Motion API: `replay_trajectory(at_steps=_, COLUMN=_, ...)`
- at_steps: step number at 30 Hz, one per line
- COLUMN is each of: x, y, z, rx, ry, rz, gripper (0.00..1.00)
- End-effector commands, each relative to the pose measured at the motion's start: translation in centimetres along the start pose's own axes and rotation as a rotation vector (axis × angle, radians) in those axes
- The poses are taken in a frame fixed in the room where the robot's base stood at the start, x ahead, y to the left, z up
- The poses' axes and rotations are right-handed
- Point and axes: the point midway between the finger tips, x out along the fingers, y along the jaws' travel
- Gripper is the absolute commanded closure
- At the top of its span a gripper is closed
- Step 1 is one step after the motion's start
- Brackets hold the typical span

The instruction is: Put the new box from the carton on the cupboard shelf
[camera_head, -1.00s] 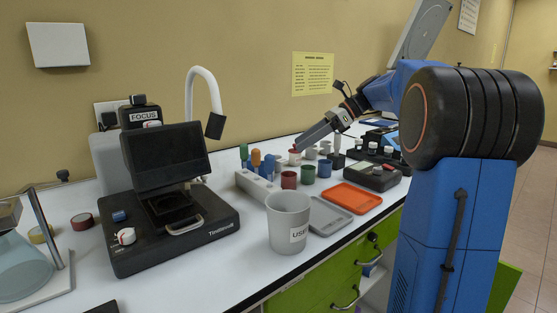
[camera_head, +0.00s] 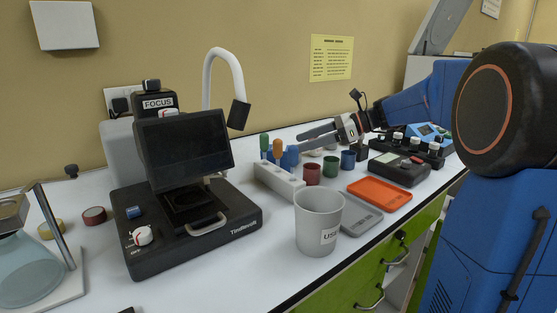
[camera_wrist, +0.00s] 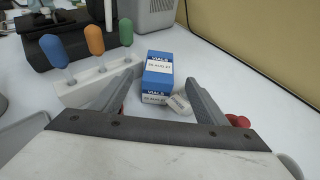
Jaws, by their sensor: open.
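A blue box with a white VIALS label (camera_wrist: 157,70) stands on the white bench in the wrist view. My gripper (camera_wrist: 163,80) is open, with its two fingers on either side of the box and clear space between. Below the box's blue part a second VIALS label shows; I cannot tell whether it is a separate box. A small white labelled piece (camera_wrist: 179,104) lies against its near right side. In the head view my gripper (camera_head: 304,141) is low over the bench, behind the sample rack. The cupboard below the bench has green fronts (camera_head: 352,280); its shelf is hardly visible.
A white rack (camera_head: 279,183) with orange, green and blue droppers stands beside the gripper. A grey USED cup (camera_head: 318,222), grey tray (camera_head: 360,216) and orange tray (camera_head: 380,193) lie in front. Red and green cups (camera_head: 312,173) are close by.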

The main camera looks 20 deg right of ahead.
Motion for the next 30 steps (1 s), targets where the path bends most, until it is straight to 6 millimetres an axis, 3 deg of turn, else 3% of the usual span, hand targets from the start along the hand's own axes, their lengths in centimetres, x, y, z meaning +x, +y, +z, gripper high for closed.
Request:
replay_trajectory(at_steps=3, x=1.4, y=0.0, z=0.0, rx=0.0, ry=0.0, rz=0.002, gripper=0.33)
replay_trajectory(at_steps=14, x=3.3, y=0.1, z=0.1, rx=0.0, ry=0.0, rz=0.002, gripper=0.33)
replay_trajectory(at_steps=22, x=6.7, y=0.2, z=0.1, rx=0.0, ry=0.0, rz=0.002, gripper=0.33)
replay_trajectory(at_steps=30, x=7.2, y=0.2, z=0.1, rx=0.001, ry=-0.001, rz=0.0, gripper=0.33)
